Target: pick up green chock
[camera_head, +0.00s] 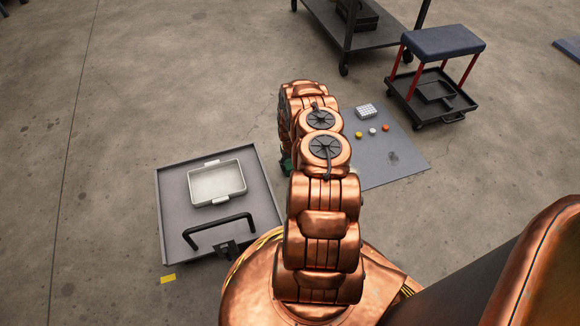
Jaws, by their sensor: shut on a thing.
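A small dark green piece, the green chock (286,165), shows at the left edge of my copper arm. Most of it is hidden behind the arm. My gripper (284,155) is also mostly hidden by the arm links, with only a dark bit showing beside the green. It is shut on the green chock. The chock is over the floor between the grey tray on the left and the grey mat on the right; its height cannot be told.
A grey tray (172,205) holds a white bin (217,182) and a black handle (217,231). A grey mat (391,172) bears a white block (366,111) and yellow, white and orange pieces. A stool (442,42) and a dark cart (385,38) stand behind.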

